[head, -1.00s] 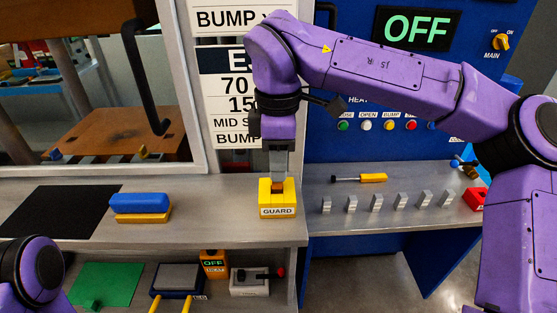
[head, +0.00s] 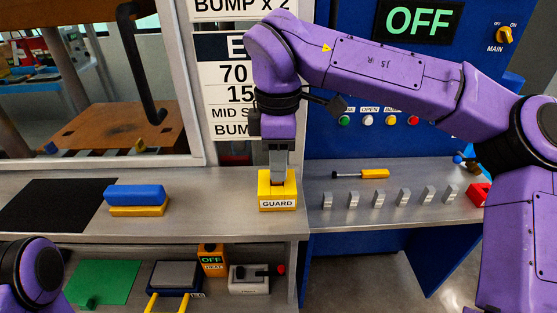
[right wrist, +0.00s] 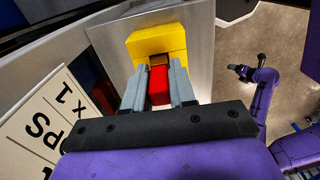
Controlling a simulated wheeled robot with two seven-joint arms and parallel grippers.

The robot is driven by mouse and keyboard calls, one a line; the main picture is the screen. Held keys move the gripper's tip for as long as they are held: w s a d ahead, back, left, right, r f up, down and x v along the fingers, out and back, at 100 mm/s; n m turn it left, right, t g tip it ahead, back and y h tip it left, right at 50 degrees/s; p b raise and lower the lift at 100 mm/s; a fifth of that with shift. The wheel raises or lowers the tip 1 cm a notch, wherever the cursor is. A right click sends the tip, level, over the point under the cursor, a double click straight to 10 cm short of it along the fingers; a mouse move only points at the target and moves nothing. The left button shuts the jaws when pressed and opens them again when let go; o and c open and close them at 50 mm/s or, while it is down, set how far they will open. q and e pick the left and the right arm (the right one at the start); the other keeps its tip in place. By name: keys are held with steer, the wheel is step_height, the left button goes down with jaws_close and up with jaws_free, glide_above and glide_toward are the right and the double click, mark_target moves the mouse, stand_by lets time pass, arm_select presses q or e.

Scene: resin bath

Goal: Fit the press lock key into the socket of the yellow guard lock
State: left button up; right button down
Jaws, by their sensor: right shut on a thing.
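The yellow guard lock (head: 277,203), labelled GUARD, stands on the grey bench; it also shows in the right wrist view (right wrist: 142,48). My right gripper (head: 278,178) points straight down over it, with its fingertips close to the lock's top. In the right wrist view, its fingers (right wrist: 158,92) are shut on the red press lock key (right wrist: 158,84). The key's far end meets a brownish-dark spot at the lock's socket; how deep it sits is hidden. My left gripper (right wrist: 237,69) is small in the right wrist view, away from the lock; its jaws are unclear.
A blue block (head: 135,194) on a yellow base and a black mat (head: 50,205) lie left on the bench. A yellow-handled tool (head: 374,173) and several grey pieces (head: 379,198) lie right. Wall signs stand close behind my right gripper. A lower shelf holds a green mat (head: 103,282).

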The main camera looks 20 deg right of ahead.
steer(key=shift+f+b, duration=0.55)
steer(key=c, duration=0.8)
jaws_free()
steer(key=shift+r, duration=0.1)
steer(key=shift+c, duration=0.2)
step_height(320, 180, up, 11)
steer(key=shift+f+p, duration=0.2)
steer(key=shift+p, duration=0.15)
step_height(320, 180, up, 12)
steer(key=p, duration=0.9)
steer(key=shift+p, duration=0.35)
